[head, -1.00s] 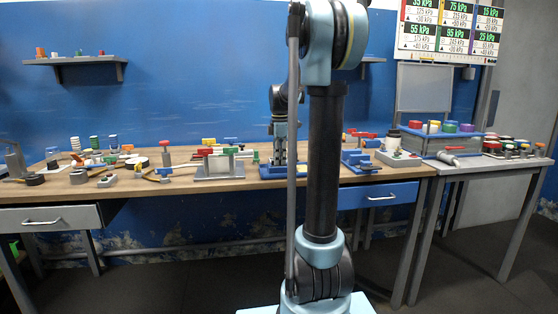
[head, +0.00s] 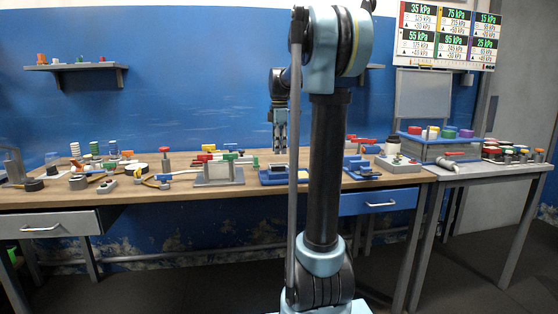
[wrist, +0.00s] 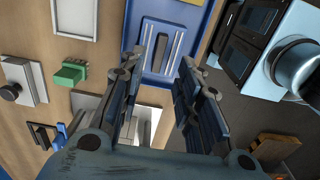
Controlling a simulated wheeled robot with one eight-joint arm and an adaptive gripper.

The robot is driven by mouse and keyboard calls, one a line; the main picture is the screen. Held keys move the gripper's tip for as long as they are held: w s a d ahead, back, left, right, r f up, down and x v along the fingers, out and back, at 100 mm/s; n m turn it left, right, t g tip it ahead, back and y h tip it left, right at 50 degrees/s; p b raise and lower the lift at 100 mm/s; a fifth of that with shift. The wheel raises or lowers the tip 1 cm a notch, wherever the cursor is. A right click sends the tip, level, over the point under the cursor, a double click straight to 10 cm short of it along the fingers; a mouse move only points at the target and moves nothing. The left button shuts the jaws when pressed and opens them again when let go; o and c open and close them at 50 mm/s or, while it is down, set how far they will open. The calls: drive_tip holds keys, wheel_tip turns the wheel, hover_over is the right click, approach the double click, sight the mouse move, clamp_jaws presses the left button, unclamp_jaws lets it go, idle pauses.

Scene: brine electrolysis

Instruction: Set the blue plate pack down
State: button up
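The blue plate pack (wrist: 160,46), a blue block with pale stripes, lies in a blue tray (wrist: 193,16) in the wrist view. In the head view the tray (head: 270,181) is on the wooden bench, partly hidden by my arm. My gripper (wrist: 164,62) is open, with an empty gap between its fingers. In the head view my gripper (head: 280,140) hangs above the tray, apart from it.
A grey stand with red and green fittings (head: 218,174) is left of the tray. A second blue fixture (head: 361,172) is to its right. Several small parts crowd the left of the bench (head: 195,201). A chart (head: 445,35) hangs at upper right.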

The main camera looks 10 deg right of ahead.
drive_tip(key=shift+r, duration=2.25)
drive_tip(key=s+f+m+t, duration=0.1)
drive_tip(key=s+f+m, duration=0.35)
drive_tip(key=s, duration=0.55)
drive_tip(key=s+f+m, duration=0.4)
drive_tip(key=s+f, duration=0.2)
drive_tip(key=s, duration=0.3)
drive_tip(key=s+f+m+t, duration=0.1)
drive_tip(key=s+f+m, duration=0.8)
drive_tip(key=s+f, duration=0.6)
wheel_tip(320, 180, down, 3)
drive_tip(key=shift+s+a+f, duration=0.15)
drive_tip(key=shift+s+a, duration=0.05)
drive_tip(key=shift+s, duration=0.2)
